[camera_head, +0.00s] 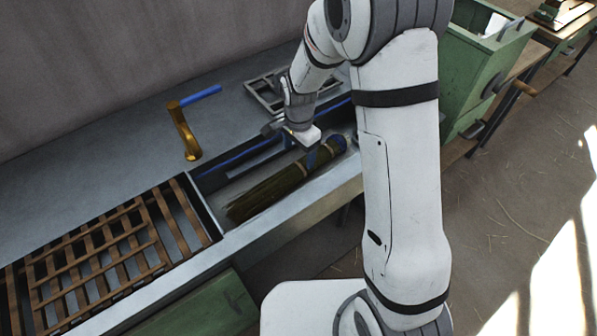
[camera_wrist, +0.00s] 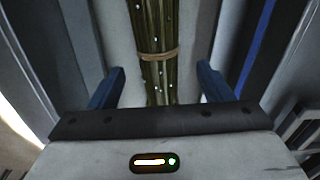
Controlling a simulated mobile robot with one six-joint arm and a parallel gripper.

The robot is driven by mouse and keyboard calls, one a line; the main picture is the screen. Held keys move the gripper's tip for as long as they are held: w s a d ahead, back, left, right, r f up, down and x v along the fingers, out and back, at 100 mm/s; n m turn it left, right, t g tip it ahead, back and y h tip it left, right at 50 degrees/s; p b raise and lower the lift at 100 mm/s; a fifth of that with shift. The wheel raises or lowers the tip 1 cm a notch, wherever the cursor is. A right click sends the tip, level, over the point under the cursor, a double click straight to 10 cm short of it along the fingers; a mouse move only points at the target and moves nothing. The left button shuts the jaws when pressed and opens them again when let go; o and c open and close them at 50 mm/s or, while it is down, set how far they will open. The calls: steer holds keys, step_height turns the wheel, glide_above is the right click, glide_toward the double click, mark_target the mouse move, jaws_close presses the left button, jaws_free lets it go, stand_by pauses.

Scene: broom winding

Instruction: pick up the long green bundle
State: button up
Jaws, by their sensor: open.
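The long green bundle (camera_head: 270,192) lies in a metal trough in the head view, running from lower left to upper right. Tan bands go round it, and its upper right end looks blue. In the wrist view the bundle (camera_wrist: 158,70) runs up the middle with one tan band across it. My gripper (camera_head: 312,155) is over the upper right part of the bundle. In the wrist view its two blue fingers (camera_wrist: 160,88) are apart, one on each side of the bundle, with gaps on both sides. Whether the fingertips reach below the bundle's top cannot be told.
The trough's front wall (camera_head: 290,215) and a blue strip (camera_head: 240,158) flank the bundle. A wooden slatted grate (camera_head: 100,250) lies to the left. A brass post with a blue handle (camera_head: 185,130) stands behind. A green machine (camera_head: 480,60) stands at the right.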

mark_target(300, 165)
steer(key=f, duration=0.8)
steer(key=shift+s+d, duration=0.1)
steer(key=shift+s, duration=0.1)
steer(key=c, duration=1.1)
